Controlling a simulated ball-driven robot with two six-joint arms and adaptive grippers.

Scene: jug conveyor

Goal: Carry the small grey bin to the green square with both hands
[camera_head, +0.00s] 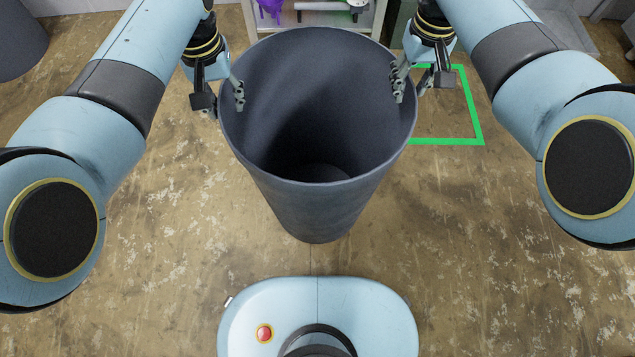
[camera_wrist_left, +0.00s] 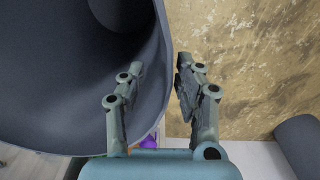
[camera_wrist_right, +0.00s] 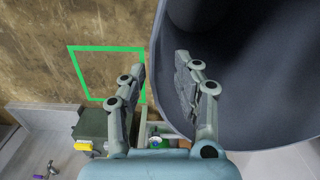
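The grey bin (camera_head: 320,208) stands upright in the middle of the head view, open at the top and empty as far as I see. My left gripper (camera_head: 221,96) is at its left rim, one finger inside and one outside. My right gripper (camera_head: 420,83) straddles the right rim the same way. In the left wrist view (camera_wrist_left: 160,70) and right wrist view (camera_wrist_right: 160,64) the fingers are apart, with gaps beside the bin wall. The green square (camera_head: 471,110) is a floor outline behind and right of the bin, partly hidden by bin and right arm.
A shelf (camera_head: 300,17) with a purple object (camera_head: 270,9) stands behind the bin. Another dark grey bin (camera_head: 20,40) is at the far left. A dark green box (camera_wrist_right: 91,125) shows in the right wrist view. The floor around the bin is clear.

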